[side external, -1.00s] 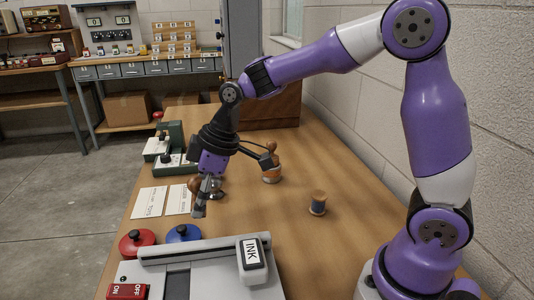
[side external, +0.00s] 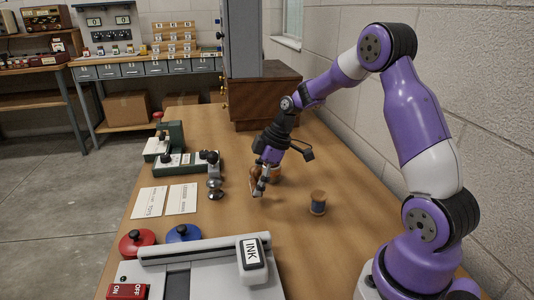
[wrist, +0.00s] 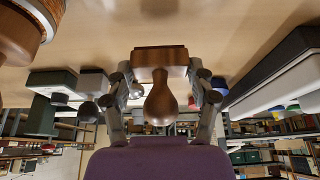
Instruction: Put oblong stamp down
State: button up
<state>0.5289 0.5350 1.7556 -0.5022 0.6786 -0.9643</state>
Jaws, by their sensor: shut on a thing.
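My gripper (side external: 257,190) points down over the middle of the wooden table (side external: 300,245). It is shut on the oblong stamp (wrist: 159,100), which has a turned brown wooden handle and a rectangular wooden base. In the wrist view my gripper's (wrist: 163,95) fingers stand on either side of the stamp. In the side view the stamp (side external: 254,179) is mostly hidden by the fingers. Its base is low over the table; I cannot tell whether it touches.
Metal knobs (side external: 215,188), white cards (side external: 182,199) and a green device (side external: 170,135) are left. Red (side external: 137,242) and blue (side external: 184,233) lidded pots sit near the grey machine (side external: 200,265).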

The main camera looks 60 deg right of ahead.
jog(key=shift+f, duration=1.75)
jog(key=shift+f, duration=0.15)
jog(key=o, duration=1.1)
jog(key=shift+o, duration=0.2)
jog(key=v, duration=1.2)
jog(key=s+a+r+m+t+h, duration=0.1)
jog(key=s+a+r+m, duration=0.1)
jog(key=s+a+m, duration=0.2)
jog(key=s+a+r+m+t+h, duration=0.1)
jog(key=s+a+r+m+h, duration=0.1)
jog(key=s+a+m, duration=0.3)
jog(key=s+a+r, duration=0.1)
jog(key=s+a, duration=0.2)
jog(key=a, duration=0.1)
jog(key=shift+s+r, duration=0.15)
jog(key=shift+r, duration=0.1)
